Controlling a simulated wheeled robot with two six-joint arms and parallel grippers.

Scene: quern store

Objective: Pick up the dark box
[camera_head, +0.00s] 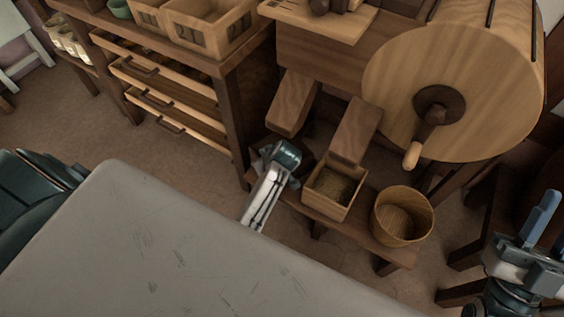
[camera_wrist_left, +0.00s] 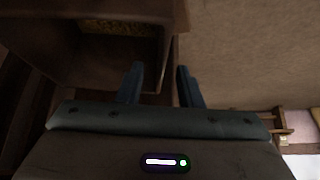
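A square wooden box (camera_head: 328,205) with grain in it stands on the low bench below a wooden chute. In the left wrist view a shaded brown box (camera_wrist_left: 171,20) with grain inside fills the upper left. My left gripper (camera_wrist_left: 160,68) is open, its two blue fingers apart. The box's right wall shows between them; contact is unclear. In the head view my left wrist is just left of the box, fingers hidden. My right gripper (camera_head: 548,225) is open and empty at the right edge.
A round woven basket (camera_head: 402,216) stands right of the box on the low bench (camera_head: 345,229). A large wooden drum (camera_head: 450,80) with a crank rises behind. A shelf unit with trays (camera_head: 170,105) stands at left. Brown floor (camera_head: 60,120) is clear at left.

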